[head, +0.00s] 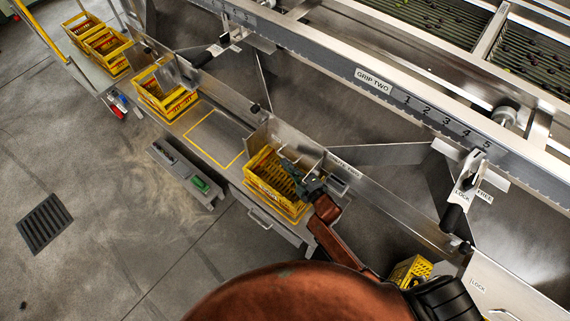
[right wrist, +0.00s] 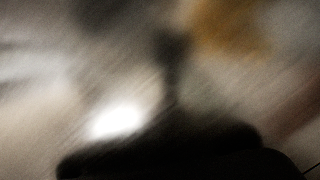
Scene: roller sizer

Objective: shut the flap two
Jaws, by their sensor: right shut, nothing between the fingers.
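A metal flap plate (head: 272,133) stands at the chute mouth above a yellow crate (head: 250,178) in the head view. A small label (head: 346,168) on the rail to its right is too small to read surely, so I cannot confirm that this is flap two. Whether the flap is open or shut is unclear. My right gripper (head: 289,167) is shut and empty, over the right part of the crate, near the chute mouth. I cannot tell whether it touches the flap. The right wrist view is too blurred to make anything out. My left gripper is not in view.
A grip two label and number scale (head: 440,120) run along the upper rail. A lock/free lever (head: 460,205) stands at the right. Another yellow crate (head: 150,97) stands at the left chute. A yellow-outlined bench area (head: 214,138) between the crates is empty.

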